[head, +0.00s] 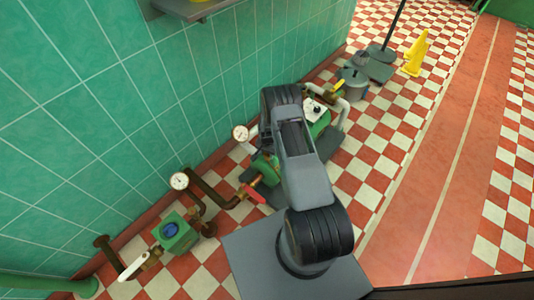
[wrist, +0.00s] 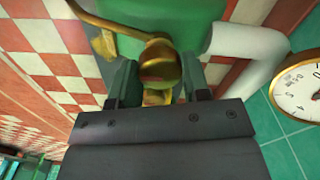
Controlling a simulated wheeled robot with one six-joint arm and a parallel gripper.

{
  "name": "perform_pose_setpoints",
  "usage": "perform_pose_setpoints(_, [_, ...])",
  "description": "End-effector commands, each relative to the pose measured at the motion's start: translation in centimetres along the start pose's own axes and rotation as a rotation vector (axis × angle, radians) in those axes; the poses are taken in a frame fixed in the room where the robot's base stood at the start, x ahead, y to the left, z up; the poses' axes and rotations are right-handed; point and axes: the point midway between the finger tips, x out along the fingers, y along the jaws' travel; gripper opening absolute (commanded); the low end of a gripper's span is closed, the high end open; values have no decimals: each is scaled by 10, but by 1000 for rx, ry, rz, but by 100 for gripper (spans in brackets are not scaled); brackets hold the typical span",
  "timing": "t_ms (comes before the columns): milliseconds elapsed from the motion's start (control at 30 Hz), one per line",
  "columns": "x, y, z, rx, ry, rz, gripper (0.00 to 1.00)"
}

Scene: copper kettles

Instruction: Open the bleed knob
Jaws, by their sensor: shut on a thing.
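The bleed knob (wrist: 158,68) is a rounded brass knob in the wrist view, on the side of a green body (wrist: 190,20). My gripper (wrist: 158,78) has one dark finger on each side of it and is shut on it. A curved brass lever or pipe (wrist: 110,22) passes just above the knob. In the head view my arm covers the gripper and the knob. Part of a green pump (head: 265,168) shows to the left of the arm.
A white pipe (wrist: 250,42) and a round gauge (wrist: 305,90) are close on the right in the wrist view. In the head view, a red-handled valve (head: 252,194) and a green meter (head: 176,234) stand along the tiled wall.

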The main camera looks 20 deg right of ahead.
Motion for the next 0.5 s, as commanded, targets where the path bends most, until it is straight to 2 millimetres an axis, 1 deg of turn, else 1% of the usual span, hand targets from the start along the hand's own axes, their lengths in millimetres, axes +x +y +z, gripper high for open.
perform_pose_setpoints(167, [1,1,0,-70,-4,1,20])
perform_pose_setpoints(267, [2,1,1,-141,-5,2,20])
perform_pose_setpoints(500, [2,1,1,-362,-6,1,20])
